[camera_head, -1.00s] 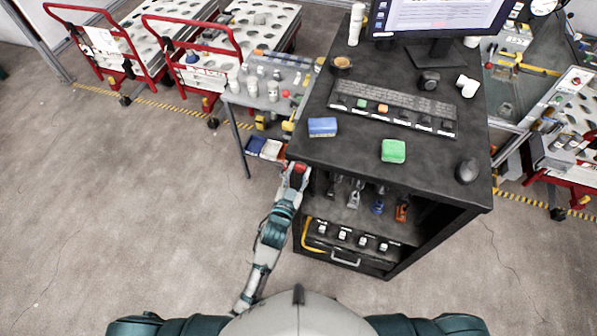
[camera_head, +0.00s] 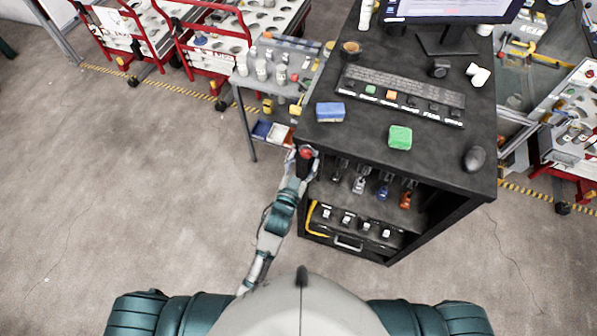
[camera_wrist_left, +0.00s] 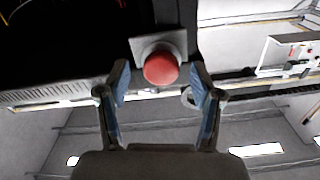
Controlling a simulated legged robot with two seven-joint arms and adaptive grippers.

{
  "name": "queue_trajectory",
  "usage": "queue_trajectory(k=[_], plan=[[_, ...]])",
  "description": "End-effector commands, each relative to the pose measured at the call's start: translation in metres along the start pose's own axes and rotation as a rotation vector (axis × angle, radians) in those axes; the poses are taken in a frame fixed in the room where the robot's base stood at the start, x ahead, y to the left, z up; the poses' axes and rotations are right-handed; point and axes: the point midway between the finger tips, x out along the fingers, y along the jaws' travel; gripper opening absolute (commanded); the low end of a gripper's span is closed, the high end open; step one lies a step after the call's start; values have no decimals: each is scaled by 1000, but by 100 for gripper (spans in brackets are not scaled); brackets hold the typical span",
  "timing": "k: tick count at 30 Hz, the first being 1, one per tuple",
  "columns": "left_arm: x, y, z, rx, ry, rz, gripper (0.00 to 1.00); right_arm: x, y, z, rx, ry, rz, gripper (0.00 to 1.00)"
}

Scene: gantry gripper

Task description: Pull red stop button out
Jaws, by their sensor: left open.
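The red stop button (camera_head: 306,152) is at the left front corner of the black desk (camera_head: 450,165), just below the top. In the left wrist view the round red button (camera_wrist_left: 161,66) sits on a grey square plate. My left gripper (camera_head: 303,158) is at the button. In the left wrist view its two blue-padded fingers (camera_wrist_left: 160,85) are open, one on each side of the button. I cannot tell whether the pads touch it. My right gripper is not in view.
A blue sponge (camera_head: 330,112), a green sponge (camera_head: 400,137), a keyboard (camera_head: 400,90) and a mouse (camera_head: 474,158) lie on the desk. Clamps (camera_head: 384,190) hang under the top. A low cart (camera_head: 272,95) stands left of the desk. The floor (camera_head: 130,180) at left is clear.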

Motion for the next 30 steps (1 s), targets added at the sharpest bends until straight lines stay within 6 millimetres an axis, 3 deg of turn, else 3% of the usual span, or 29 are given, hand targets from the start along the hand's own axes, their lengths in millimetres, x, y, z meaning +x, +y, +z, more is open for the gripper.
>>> queue_trajectory(k=[9, 15, 30], plan=[[-69, 2, 2, 1, -4, 1, 66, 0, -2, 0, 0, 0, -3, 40], [-100, 2, 2, 1, -4, 2, 66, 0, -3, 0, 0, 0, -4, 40], [-110, 2, 0, 2, -1, 1, 66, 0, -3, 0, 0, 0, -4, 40]])
